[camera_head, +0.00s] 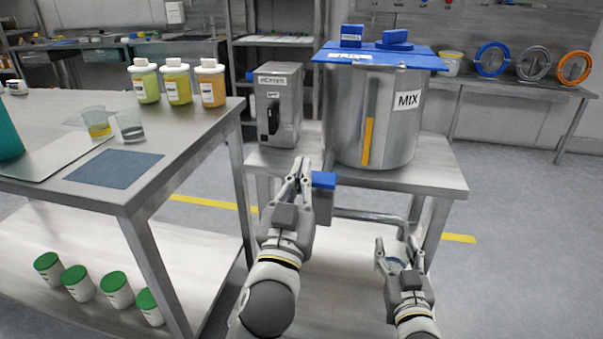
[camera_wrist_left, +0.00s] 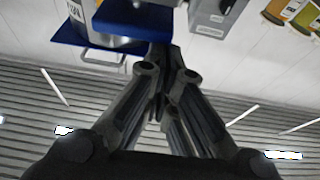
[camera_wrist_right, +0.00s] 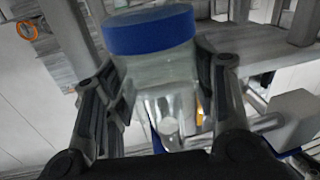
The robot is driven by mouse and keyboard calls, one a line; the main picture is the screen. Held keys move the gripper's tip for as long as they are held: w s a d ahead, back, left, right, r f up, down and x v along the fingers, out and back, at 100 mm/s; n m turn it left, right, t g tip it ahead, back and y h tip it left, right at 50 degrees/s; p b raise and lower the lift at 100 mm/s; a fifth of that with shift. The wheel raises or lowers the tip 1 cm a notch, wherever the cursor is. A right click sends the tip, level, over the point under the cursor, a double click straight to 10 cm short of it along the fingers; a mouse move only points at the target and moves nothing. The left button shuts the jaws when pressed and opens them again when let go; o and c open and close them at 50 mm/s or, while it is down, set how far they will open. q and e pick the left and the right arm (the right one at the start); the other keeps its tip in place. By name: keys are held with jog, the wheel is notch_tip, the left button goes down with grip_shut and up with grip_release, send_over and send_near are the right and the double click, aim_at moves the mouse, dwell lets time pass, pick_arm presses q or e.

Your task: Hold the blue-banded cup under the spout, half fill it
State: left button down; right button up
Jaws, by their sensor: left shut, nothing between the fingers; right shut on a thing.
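The blue-banded cup (camera_wrist_right: 150,32) is clear, and my right gripper (camera_head: 402,252) is shut around it. In the head view the fingers hide most of the cup, low at the front right of the stand. I cannot tell if there is liquid in it. The bent metal spout pipe (camera_head: 368,215) runs right from the filler's valve block and turns down close to the cup; whether its mouth is right over the cup is unclear. My left gripper (camera_head: 303,168) is shut and empty, its tips beside the blue valve handle (camera_head: 323,180). Contact is unclear.
The steel MIX tank (camera_head: 385,120) with its blue lid stands on a metal stand beside a grey control box (camera_head: 275,105). The left table carries several bottles, two clear cups and a blue mat (camera_head: 114,168). Green-lidded tubs (camera_head: 115,290) stand on its lower shelf.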

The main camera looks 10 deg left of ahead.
aim_at(393, 266)
pick_arm(q)
jog(key=shift+f, duration=1.2)
pick_arm(e)
jog(key=shift+o, duration=0.2)
dwell(0.5)
pick_arm(q)
notch_tip(393, 266, up, 11)
dwell(0.5)
jog(key=shift+s+f, duration=0.1)
dwell(1.4)
pick_arm(e)
jog(key=shift+s+f, duration=0.15)
jog(key=shift+s, duration=1.45)
jog(key=shift+s+f, duration=0.1)
jog(key=shift+s, duration=1.45)
pick_arm(q)
jog(key=shift+f, duration=0.2)
pick_arm(e)
jog(key=s, duration=0.6)
jog(key=shift+s+f, duration=0.25)
jog(key=shift+s, duration=0.1)
